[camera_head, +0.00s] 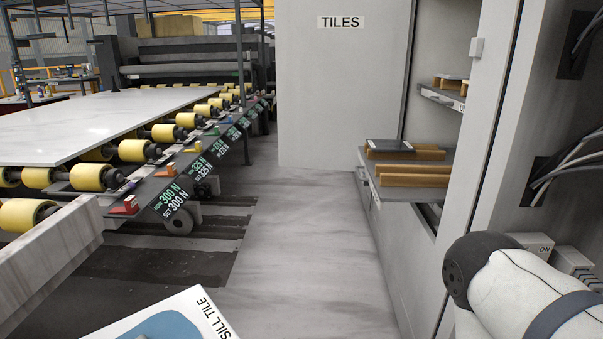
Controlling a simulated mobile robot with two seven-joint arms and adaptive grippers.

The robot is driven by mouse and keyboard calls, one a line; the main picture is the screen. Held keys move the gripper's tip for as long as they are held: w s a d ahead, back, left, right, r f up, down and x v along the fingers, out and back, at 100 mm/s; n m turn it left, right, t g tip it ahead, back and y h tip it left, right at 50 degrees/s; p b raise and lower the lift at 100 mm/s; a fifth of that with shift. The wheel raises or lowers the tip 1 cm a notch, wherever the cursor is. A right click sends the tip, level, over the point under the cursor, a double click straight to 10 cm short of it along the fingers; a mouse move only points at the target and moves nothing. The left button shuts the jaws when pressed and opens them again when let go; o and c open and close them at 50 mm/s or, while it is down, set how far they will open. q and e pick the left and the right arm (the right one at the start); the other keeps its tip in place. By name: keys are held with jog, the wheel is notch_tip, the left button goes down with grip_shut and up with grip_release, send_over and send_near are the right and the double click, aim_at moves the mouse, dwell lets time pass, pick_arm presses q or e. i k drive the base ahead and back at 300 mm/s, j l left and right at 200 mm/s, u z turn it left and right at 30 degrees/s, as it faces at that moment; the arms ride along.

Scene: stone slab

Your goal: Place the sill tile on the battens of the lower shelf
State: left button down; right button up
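A white panel (130,325) lettered "SILL TILE" shows at the bottom edge, with a blue-grey rounded patch on it. I cannot tell whether the sill tile itself is there, as the frame cuts it off. The lower shelf (364,160) sticks out of the open cabinet on the right. Its nearer wooden battens (414,180) are bare. A white arm link of mine with a dark joint shows at the lower right. Neither gripper is in view.
An upper shelf (440,97) holds battens and a tile. The open cabinet door (340,90) is marked "TILES". A roller conveyor (140,150) carries a large pale slab (85,120) on the left. The grey floor (300,240) between conveyor and cabinet is clear.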

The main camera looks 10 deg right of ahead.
aim_at(407, 170)
jog(key=i+j+z, duration=0.1)
jog(key=i+z, duration=0.35)
jog(key=i+j+z, duration=0.25)
jog(key=z, duration=0.25)
jog(key=i+j+z, duration=0.7)
jog(key=j+z, duration=0.2)
jog(key=i+j+z, duration=0.2)
jog(key=j+z, duration=0.6)
jog(key=j, duration=0.5)
